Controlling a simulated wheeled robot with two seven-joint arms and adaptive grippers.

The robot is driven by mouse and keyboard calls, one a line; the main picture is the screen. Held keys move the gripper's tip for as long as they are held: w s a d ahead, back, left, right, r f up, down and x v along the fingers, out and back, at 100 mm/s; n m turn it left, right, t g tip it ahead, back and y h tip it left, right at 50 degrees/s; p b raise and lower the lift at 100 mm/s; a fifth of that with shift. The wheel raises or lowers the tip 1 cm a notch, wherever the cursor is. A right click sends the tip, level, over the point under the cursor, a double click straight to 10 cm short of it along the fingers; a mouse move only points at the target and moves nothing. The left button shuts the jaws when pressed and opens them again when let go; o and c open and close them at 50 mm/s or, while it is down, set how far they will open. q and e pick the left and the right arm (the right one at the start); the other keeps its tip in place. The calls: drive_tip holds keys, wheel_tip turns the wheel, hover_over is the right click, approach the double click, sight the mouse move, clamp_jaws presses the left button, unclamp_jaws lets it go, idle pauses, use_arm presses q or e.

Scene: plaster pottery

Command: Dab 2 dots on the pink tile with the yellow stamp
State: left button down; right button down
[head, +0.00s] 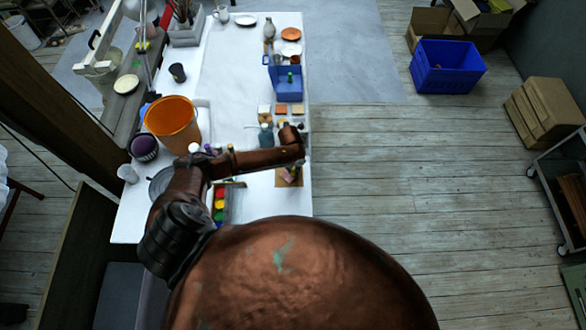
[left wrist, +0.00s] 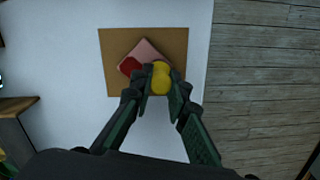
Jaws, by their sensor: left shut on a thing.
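My left gripper (left wrist: 160,92) is shut on the yellow stamp (left wrist: 161,77), whose rounded yellow top shows between the fingertips. The stamp is above or against the near right part of the pink tile (left wrist: 149,51); I cannot tell whether it touches. The tile lies turned at an angle on a brown board (left wrist: 115,85). A dark red patch (left wrist: 129,66) shows at the tile's left corner. The gripper and stamp hide the near part of the tile. In the head view my left forearm mostly covers this spot, and the board (head: 283,181) shows just below it.
A tray with red, yellow and green pads (head: 220,204) stands left of the board. Beyond my arm are small tiles (head: 282,110), a blue holder (head: 284,78) and an orange bucket (head: 173,121). The table's right edge is close to the board.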

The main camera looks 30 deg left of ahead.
idle(0.3)
use_arm(q)
drive_tip(key=shift+f, duration=0.4)
idle(0.4)
idle(0.3)
wheel_tip(320, 180, up, 5)
drive_tip(key=p, duration=0.4)
drive_tip(key=shift+f, duration=0.15)
idle(0.4)
drive_tip(key=shift+f, duration=0.25)
